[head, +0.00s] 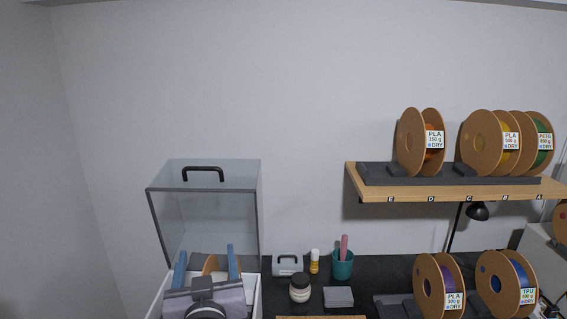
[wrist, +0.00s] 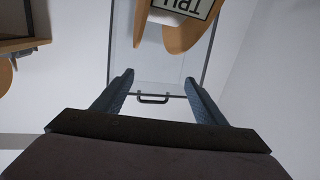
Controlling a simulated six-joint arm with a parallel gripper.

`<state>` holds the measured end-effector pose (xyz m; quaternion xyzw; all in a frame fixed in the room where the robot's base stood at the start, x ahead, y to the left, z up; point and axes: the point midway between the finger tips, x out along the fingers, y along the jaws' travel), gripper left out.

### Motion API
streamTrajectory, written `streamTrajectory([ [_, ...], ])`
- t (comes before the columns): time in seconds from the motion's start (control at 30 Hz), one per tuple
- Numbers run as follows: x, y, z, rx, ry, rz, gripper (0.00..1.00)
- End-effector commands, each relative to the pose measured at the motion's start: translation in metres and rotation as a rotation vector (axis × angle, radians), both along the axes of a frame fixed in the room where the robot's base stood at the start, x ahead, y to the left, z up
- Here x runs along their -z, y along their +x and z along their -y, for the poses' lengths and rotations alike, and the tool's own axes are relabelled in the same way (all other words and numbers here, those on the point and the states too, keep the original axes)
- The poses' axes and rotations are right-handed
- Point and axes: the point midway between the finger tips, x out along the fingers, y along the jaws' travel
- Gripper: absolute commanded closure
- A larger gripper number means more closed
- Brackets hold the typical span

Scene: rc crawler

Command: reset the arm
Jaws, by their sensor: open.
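My gripper (head: 207,258) is at the lower left of the head view, over a white box (head: 256,298) with a raised clear lid. Its two blue fingers are open and well apart. A spool with a TPU label (wrist: 185,8) shows at the top edge of that view, apart from the fingertips.
The clear lid (head: 205,215) stands upright behind my gripper, its black handle (head: 203,174) on top. A wooden shelf (head: 450,190) holds several spools at the right. A teal cup (head: 342,265), a jar (head: 300,288) and more spools stand on the dark table.

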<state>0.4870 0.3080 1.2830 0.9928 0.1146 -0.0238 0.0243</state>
Motion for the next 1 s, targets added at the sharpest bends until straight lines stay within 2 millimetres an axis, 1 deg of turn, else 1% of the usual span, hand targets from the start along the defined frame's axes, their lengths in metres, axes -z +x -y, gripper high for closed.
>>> streamTrajectory([
  [0.03,-0.010,0.011,0.017,-0.002,-0.007,-0.048,0.35],
  [0.1,-0.008,0.017,0.035,-0.021,-0.016,-0.131,0.35],
  [0.2,-0.004,0.018,0.060,-0.050,-0.014,-0.251,0.35],
  [0.27,-0.004,0.015,0.074,-0.073,-0.007,-0.316,0.35],
  [0.37,-0.003,0.004,0.093,-0.120,0.009,-0.419,0.35],
  [0.43,0.009,-0.007,0.106,-0.154,0.015,-0.498,0.35],
  [0.47,0.019,-0.012,0.112,-0.166,0.016,-0.536,0.35],
  [0.57,0.080,-0.036,0.138,-0.175,-0.001,-0.710,0.35],
  [0.6,0.104,-0.046,0.149,-0.166,-0.010,-0.776,0.35],
  [0.67,0.138,-0.062,0.165,-0.143,-0.023,-0.876,0.35],
  [0.7,0.160,-0.073,0.178,-0.123,-0.033,-0.943,0.35],
  [0.77,0.190,-0.092,0.197,-0.084,-0.047,-1.042,0.35],
  [0.8,0.208,-0.104,0.210,-0.055,-0.056,-1.105,0.35],
  [0.9,0.244,-0.136,0.242,0.022,-0.079,-1.248,0.35],
  [1.0,0.269,-0.165,0.268,0.097,-0.101,-1.364,0.35],
])
